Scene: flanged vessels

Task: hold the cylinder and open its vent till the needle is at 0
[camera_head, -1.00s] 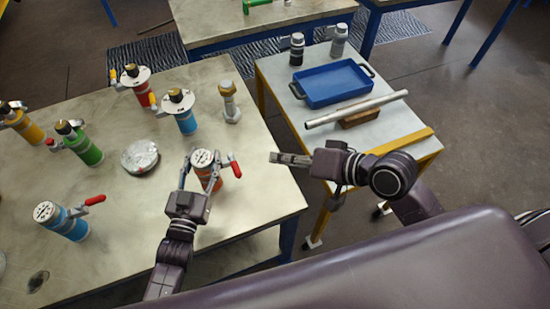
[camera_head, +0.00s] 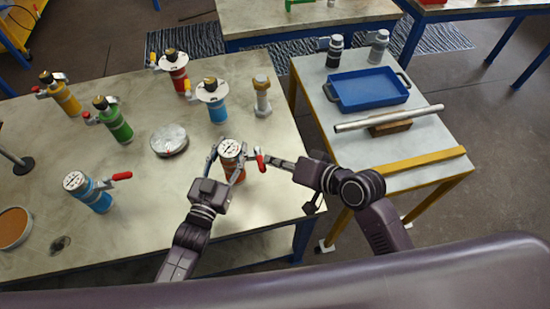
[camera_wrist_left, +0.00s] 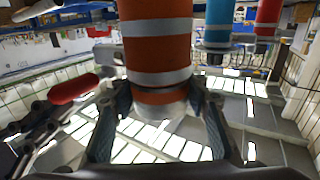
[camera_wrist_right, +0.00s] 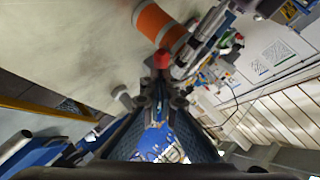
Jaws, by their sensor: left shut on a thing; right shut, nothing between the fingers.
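The orange cylinder (camera_head: 231,168) with silver bands stands on the near right part of the large table. Its white gauge face (camera_head: 231,148) is on top; the needle is too small to read. Its red vent handle (camera_head: 260,160) sticks out to the right. My left gripper (camera_head: 227,170) is shut around the cylinder's body; the left wrist view shows the fingers on both sides of the cylinder (camera_wrist_left: 157,50). My right gripper (camera_head: 274,161) is shut and empty, with its tip close beside the red handle. In the right wrist view the handle's red end (camera_wrist_right: 161,60) lies just beyond the fingertips; I cannot tell whether they touch.
A blue gauge cylinder (camera_head: 98,200) with a red handle stands to the left. Green (camera_head: 119,130), yellow, red and light-blue vessels stand behind. A side table holds a blue tray (camera_head: 368,90) and a pipe (camera_head: 388,119).

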